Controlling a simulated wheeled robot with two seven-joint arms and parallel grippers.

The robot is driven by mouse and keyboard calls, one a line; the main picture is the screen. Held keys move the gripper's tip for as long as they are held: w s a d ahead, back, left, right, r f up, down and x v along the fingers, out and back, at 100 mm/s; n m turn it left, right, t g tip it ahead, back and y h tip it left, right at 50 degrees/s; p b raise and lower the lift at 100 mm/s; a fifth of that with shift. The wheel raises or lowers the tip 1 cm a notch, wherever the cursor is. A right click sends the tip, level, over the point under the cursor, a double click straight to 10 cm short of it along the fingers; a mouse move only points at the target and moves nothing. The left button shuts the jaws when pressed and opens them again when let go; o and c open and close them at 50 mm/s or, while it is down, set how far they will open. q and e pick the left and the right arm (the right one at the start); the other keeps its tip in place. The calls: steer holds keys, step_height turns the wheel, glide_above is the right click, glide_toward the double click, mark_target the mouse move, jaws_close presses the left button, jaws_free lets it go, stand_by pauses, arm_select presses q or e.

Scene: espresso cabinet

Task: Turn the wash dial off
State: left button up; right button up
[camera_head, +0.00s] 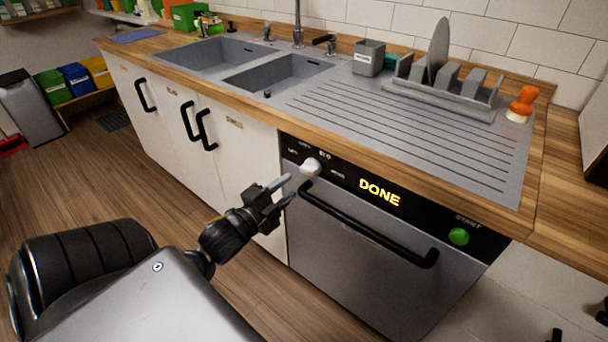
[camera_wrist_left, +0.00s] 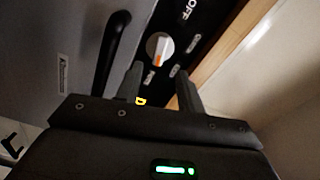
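The wash dial (camera_head: 310,167) is a round white knob with an orange mark on the dishwasher's black panel. In the left wrist view the dial (camera_wrist_left: 159,46) has its orange mark toward the picture's bottom, and the word OFF (camera_wrist_left: 187,9) is printed to its upper right. The mark does not point at OFF. My left gripper (camera_head: 290,189) is open and empty, just in front of and below-left of the dial. In the left wrist view its fingers (camera_wrist_left: 160,72) point toward the dial, apart from it. Dark tips at the lower right corner may be my right gripper (camera_head: 580,324).
The dishwasher's black bar handle (camera_head: 368,232) is just below the dial. A yellow DONE display (camera_head: 379,192) and a green start button (camera_head: 459,236) are to its right. A wooden counter edge (camera_head: 400,166) overhangs the panel. A dish rack (camera_head: 443,88) stands above.

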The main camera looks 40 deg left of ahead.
mark_target(306, 172)
arm_select(q)
steer(key=w, duration=0.7)
steer(key=shift+w+a, duration=0.1)
steer(key=shift+w, duration=0.25)
jaws_close()
